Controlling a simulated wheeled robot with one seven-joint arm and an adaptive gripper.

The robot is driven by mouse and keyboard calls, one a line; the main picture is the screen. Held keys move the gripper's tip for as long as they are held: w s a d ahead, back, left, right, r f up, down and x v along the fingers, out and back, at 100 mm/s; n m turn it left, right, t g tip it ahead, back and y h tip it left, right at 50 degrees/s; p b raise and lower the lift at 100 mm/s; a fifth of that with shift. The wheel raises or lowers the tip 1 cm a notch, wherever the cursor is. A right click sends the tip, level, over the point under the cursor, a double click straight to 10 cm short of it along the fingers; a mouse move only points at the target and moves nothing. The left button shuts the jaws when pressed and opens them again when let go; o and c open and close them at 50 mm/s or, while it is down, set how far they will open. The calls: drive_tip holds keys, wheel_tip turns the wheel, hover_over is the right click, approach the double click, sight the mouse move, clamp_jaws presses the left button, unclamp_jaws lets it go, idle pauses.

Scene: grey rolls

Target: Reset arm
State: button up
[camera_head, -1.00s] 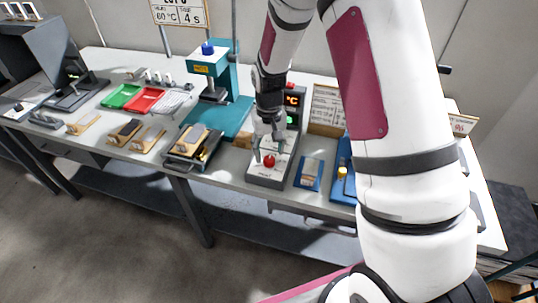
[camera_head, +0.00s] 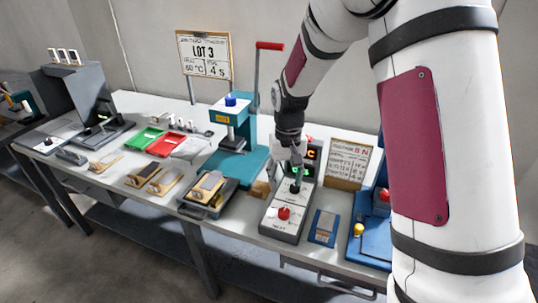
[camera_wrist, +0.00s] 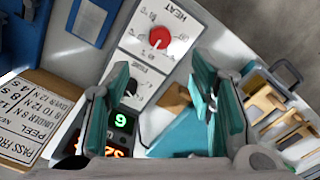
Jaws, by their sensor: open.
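My gripper (camera_head: 292,160) is above the rear part of the grey heat control box (camera_head: 272,222), near its display. In the wrist view my gripper (camera_wrist: 163,85) has its teal fingers wide apart with nothing between them. The box's red heat knob (camera_head: 283,213) is in front of the gripper; it also shows in the wrist view (camera_wrist: 159,38). The black timer knob (camera_wrist: 131,87) and the lit display (camera_wrist: 122,121), with a green digit and orange digits, show between and below the fingers. Whether a finger touches the box cannot be told.
A teal press (camera_head: 237,140) with a red lever stands left of the gripper. A placard (camera_head: 347,162) and a blue fixture (camera_head: 372,240) are to the right. A blue pad (camera_head: 324,227) lies beside the box. Green (camera_head: 149,139) and red (camera_head: 165,144) trays lie farther left.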

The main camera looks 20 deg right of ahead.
drive_tip(key=s+r+t, duration=0.2)
drive_tip(key=s+r, duration=0.8)
drive_tip(key=r, duration=0.5)
drive_tip(key=s+r+t, duration=0.1)
drive_tip(key=s+r, duration=0.1)
drive_tip(key=s, duration=0.6)
drive_tip(key=s+r+t, duration=0.2)
drive_tip(key=s+r, duration=0.1)
drive_tip(key=s, duration=0.5)
drive_tip(key=shift+s+d+r+n, duration=0.15)
drive_tip(key=shift+s+r+n, duration=0.15)
drive_tip(key=shift+r, duration=0.05)
